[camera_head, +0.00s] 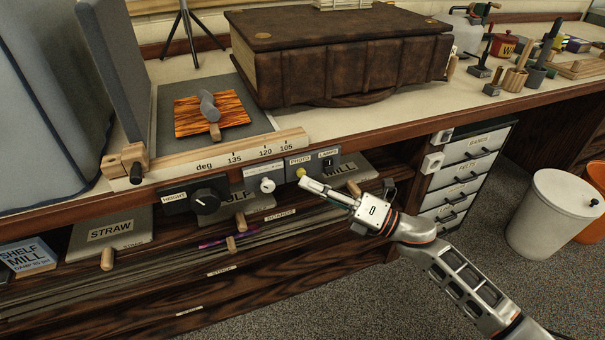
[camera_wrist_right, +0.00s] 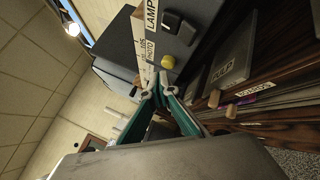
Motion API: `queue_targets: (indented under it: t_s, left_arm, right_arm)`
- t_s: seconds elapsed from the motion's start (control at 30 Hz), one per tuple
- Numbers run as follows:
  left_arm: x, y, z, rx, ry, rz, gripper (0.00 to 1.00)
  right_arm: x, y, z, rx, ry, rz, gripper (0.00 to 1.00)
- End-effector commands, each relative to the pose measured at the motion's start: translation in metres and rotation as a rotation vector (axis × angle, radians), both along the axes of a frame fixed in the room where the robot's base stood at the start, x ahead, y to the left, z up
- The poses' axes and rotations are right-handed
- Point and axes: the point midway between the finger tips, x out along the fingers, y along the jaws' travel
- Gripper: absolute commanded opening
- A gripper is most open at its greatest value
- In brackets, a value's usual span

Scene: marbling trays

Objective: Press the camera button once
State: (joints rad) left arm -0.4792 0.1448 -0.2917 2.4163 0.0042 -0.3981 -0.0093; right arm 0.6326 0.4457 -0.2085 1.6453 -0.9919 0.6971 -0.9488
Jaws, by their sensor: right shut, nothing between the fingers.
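The camera button is a small yellow round button (camera_head: 301,172) below a PHOTO label on a grey panel under the bench's front edge. It also shows in the right wrist view (camera_wrist_right: 168,62), just beyond my fingertips. My right gripper (camera_head: 302,182) is shut and empty, its tips close to the button, slightly below it in the head view. I cannot tell whether the tips touch the button. My left gripper is in neither view.
Left of the button are a white knob (camera_head: 267,185) and a black HEIGHT dial (camera_head: 206,201). A LAMP switch (camera_head: 328,163) is close on its right. A scale rail (camera_head: 190,162) runs above. Labelled MILL (camera_head: 345,173) and STRAW (camera_head: 110,229) boards lie below. A white bin (camera_head: 540,215) stands right.

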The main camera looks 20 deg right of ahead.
Motion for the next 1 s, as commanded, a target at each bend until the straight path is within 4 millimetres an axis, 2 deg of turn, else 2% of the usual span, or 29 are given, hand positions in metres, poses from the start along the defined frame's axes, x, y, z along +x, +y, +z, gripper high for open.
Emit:
queue_targets:
  t_s: [0.43, 1.0]
  left_arm:
    - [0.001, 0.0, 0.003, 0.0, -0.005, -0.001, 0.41]
    - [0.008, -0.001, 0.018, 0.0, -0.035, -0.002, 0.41]
  right_arm:
    - [-0.006, 0.0, 0.0, 0.0, 0.0, 0.0, 0.0]
    - [-0.052, -0.002, 0.001, 0.0, -0.001, 0.0, 0.0]
